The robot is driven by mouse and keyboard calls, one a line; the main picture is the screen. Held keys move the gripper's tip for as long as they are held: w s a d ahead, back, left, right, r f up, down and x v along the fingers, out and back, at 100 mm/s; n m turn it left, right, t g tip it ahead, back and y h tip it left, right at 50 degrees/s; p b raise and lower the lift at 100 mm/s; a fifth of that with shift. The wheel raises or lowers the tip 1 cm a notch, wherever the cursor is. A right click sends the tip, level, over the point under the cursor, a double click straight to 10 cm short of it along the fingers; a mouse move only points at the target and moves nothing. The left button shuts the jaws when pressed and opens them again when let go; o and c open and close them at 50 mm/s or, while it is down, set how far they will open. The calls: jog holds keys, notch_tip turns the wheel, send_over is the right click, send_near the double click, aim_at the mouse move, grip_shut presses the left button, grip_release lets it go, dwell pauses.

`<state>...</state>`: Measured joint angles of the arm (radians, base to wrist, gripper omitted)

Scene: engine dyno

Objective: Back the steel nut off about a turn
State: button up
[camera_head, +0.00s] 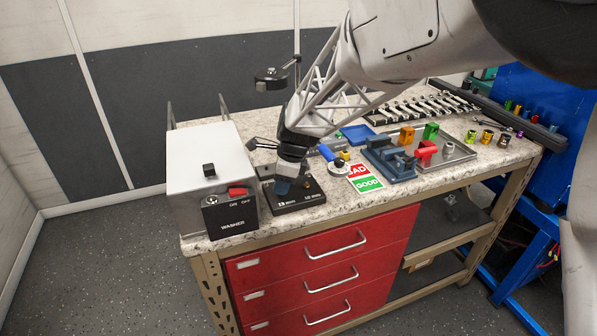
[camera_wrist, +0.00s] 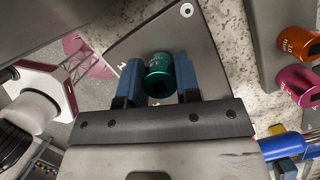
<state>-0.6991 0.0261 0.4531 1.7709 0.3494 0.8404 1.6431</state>
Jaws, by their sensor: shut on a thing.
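My gripper (camera_head: 283,186) is low over a black block (camera_head: 312,197) with white size marks, at the bench's front left. In the wrist view, its two blue fingers (camera_wrist: 158,82) are shut on a teal cylinder (camera_wrist: 159,68) with a dark opening, like a socket. A plate (camera_wrist: 140,45) with a screw in its corner lies beneath. I cannot tell whether the socket touches it. I cannot pick out the steel nut with certainty; a small round metal piece (camera_head: 448,148) stands on a grey plate (camera_head: 462,155) at the right.
A grey washer box (camera_head: 208,165) stands close to the left of my gripper. Red and green BAD/GOOD cards (camera_head: 367,184), a blue vise-like fixture (camera_head: 388,160) and wrenches (camera_head: 430,108) lie to the right. Orange (camera_wrist: 295,42) and pink (camera_wrist: 298,84) cylinders show in the wrist view.

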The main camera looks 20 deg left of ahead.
jog(key=n+g+h, duration=0.1)
jog(key=n, duration=0.5)
jog(key=shift+n, duration=0.3)
jog(key=shift+c, duration=0.5)
jog(key=n, duration=0.3)
jog(key=n+g+h, duration=0.1)
jog(key=n, duration=0.1)
jog(key=shift+s+n+h, duration=0.1)
jog(key=shift+n+h, duration=0.2)
jog(key=shift+n, duration=0.1)
jog(key=o, duration=0.8)
